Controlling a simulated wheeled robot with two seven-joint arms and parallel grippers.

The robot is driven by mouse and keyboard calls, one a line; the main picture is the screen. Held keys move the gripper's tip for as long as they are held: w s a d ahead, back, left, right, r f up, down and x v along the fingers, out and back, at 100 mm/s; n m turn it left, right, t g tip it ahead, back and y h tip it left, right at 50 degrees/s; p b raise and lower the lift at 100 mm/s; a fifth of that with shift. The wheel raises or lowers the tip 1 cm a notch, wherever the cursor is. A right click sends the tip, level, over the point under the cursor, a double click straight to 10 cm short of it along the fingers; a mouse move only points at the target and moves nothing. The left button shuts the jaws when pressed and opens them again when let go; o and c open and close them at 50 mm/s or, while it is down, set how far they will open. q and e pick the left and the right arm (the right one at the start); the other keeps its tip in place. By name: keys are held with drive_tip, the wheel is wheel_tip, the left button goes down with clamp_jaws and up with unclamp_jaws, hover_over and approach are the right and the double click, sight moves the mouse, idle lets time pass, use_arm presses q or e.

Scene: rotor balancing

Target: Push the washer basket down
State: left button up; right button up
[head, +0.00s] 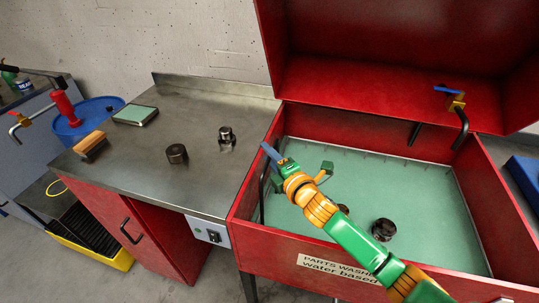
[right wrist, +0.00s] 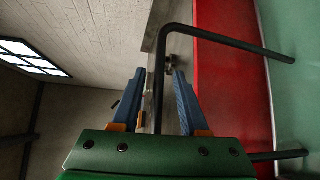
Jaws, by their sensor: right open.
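The red parts washer (head: 300,237) stands at the right with its lid (head: 390,85) raised. Its teal basin (head: 430,200) holds a dark round part (head: 384,229), and another dark part (head: 343,209) shows partly behind my right arm. A black bent bar (head: 263,185), which looks like the basket handle, rises by the washer's left wall. My right gripper (head: 270,154) is open at the top of this bar. In the right wrist view, the bar (right wrist: 160,85) runs between the two blue fingers (right wrist: 157,78), with gaps beside it. The basket itself is hard to make out. My left gripper is not in view.
A steel bench (head: 190,115) adjoins the washer's left side. It carries two dark metal parts, one a ring (head: 177,153) and one stepped (head: 226,136), plus a brush (head: 90,145) and a green-topped tray (head: 136,115). A tap with a black spout (head: 460,125) hangs at the washer's back right.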

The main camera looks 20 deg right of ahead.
drive_tip(key=shift+s+r, duration=0.1)
drive_tip(key=shift+s, duration=0.1)
drive_tip(key=c, duration=0.4)
clamp_jaws()
idle(0.8)
